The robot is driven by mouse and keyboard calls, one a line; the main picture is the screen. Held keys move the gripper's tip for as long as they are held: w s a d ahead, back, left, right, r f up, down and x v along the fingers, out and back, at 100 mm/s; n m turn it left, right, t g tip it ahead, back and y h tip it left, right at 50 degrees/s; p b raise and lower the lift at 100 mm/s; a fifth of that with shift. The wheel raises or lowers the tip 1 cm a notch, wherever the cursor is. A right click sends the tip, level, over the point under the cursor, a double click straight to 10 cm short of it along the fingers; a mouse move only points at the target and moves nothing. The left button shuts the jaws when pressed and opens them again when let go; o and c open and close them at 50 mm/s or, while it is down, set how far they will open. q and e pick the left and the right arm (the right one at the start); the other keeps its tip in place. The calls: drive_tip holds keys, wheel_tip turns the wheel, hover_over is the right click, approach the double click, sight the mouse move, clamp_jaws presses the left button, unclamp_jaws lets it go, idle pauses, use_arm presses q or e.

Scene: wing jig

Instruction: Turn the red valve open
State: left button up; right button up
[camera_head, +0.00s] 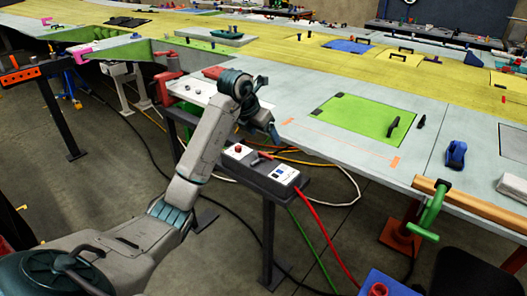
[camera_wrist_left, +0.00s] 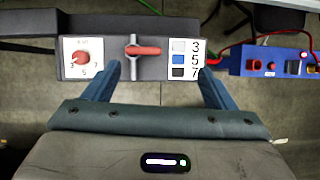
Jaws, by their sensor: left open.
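The red valve (camera_wrist_left: 143,50) is a red lever on a short silver fitting, on top of a dark grey box (camera_wrist_left: 218,28). In the left wrist view the lever lies crosswise, along the box's length. In the head view the box (camera_head: 268,183) stands on a post, and the valve is small and partly hidden near my gripper. My left gripper (camera_wrist_left: 159,76) is open and empty, with its blue fingers spread either side of the lever and apart from it. In the head view the gripper (camera_head: 273,136) hangs above the box's far side. My right gripper is not visible.
A red dial knob (camera_wrist_left: 82,57) and a 3-5-7 panel (camera_wrist_left: 186,58) flank the valve closely. A blue box (camera_wrist_left: 270,65) stands at the right. The large wing panel (camera_head: 300,135) lies behind. Cables, including a red hose (camera_head: 325,235), run around the post.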

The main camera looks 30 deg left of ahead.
use_arm(q)
drive_tip(key=a, duration=0.2)
drive_tip(key=b, duration=0.7)
hover_over(265, 154)
drive_tip(key=s, duration=0.3)
drive_tip(key=shift+n+g+y, duration=0.3)
drive_tip(key=shift+y, duration=0.1)
wheel_tip(265, 154, down, 5)
drive_tip(key=shift+r, duration=0.1)
drive_tip(key=p+x, duration=0.1)
drive_tip(key=x, duration=0.3)
drive_tip(key=shift+w+p, duration=0.15)
drive_tip(key=shift+p, duration=0.2)
drive_tip(key=shift+w+f, duration=0.1)
drive_tip(key=shift+f, duration=0.25)
drive_tip(key=c, duration=1)
